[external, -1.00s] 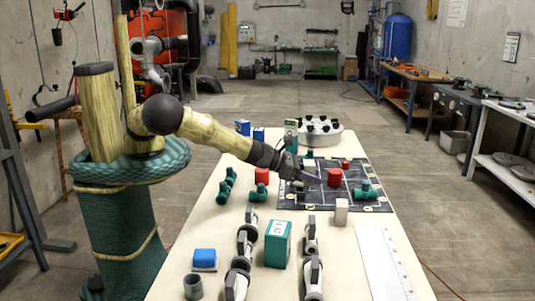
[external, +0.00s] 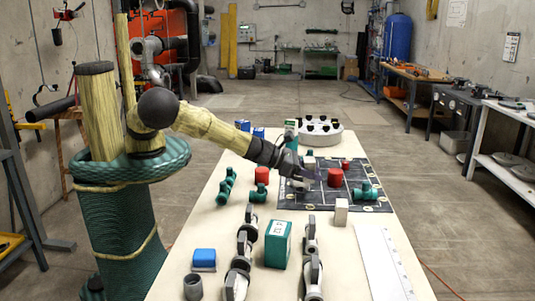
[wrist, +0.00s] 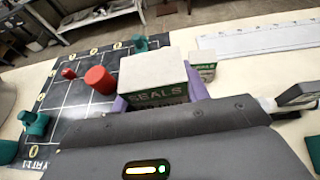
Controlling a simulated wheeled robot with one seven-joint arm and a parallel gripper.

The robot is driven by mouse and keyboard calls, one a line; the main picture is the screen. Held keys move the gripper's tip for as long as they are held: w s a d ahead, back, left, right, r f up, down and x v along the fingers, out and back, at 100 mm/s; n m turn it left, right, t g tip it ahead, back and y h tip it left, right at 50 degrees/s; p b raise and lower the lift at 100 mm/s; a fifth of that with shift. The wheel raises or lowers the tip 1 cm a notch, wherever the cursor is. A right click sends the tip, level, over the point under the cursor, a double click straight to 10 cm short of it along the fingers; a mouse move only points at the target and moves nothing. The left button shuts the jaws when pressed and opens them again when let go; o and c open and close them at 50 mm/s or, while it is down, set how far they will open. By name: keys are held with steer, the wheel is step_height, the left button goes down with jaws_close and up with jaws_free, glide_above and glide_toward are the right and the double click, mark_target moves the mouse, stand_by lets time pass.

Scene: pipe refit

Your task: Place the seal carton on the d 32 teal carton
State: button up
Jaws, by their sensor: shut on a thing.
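The seal carton (wrist: 155,80), pale with a green band lettered SEALS, sits between the purple fingers of my gripper (wrist: 158,92) in the wrist view. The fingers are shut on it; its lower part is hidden. In the external view my gripper (external: 312,176) is over the near part of the dark mat, and I cannot clearly make out the carton there. The d 32 teal carton (external: 278,243) stands upright on the table, nearer the camera than my gripper and apart from it, between two rows of grey valves.
A small pale carton (external: 341,212) stands at the mat's near edge. A red cylinder (external: 335,177) and a teal fitting (external: 366,191) are on the gridded mat (external: 330,200). Grey valves (external: 311,235) flank the teal carton. A white ruler (external: 385,262) lies at right.

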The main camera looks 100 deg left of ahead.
steer(key=s+d+r+m+h+p, duration=0.25)
steer(key=d+r+p, duration=0.25)
steer(key=d, duration=0.7)
step_height(320, 180, up, 4)
steer(key=r+m+h+p, duration=0.1)
steer(key=m+h+p, duration=0.2)
steer(key=h+p, duration=0.15)
glide_above(282, 229)
steer(key=shift+f+g+y, duration=0.25)
steer(key=shift+g+y, duration=0.15)
steer(key=shift+y, duration=0.1)
steer(key=shift+f, duration=0.1)
step_height(282, 229, down, 6)
steer(key=shift+f+p, duration=0.1)
steer(key=shift+p, duration=0.4)
steer(key=shift+f+p, duration=0.35)
steer(key=shift+f, duration=1.45)
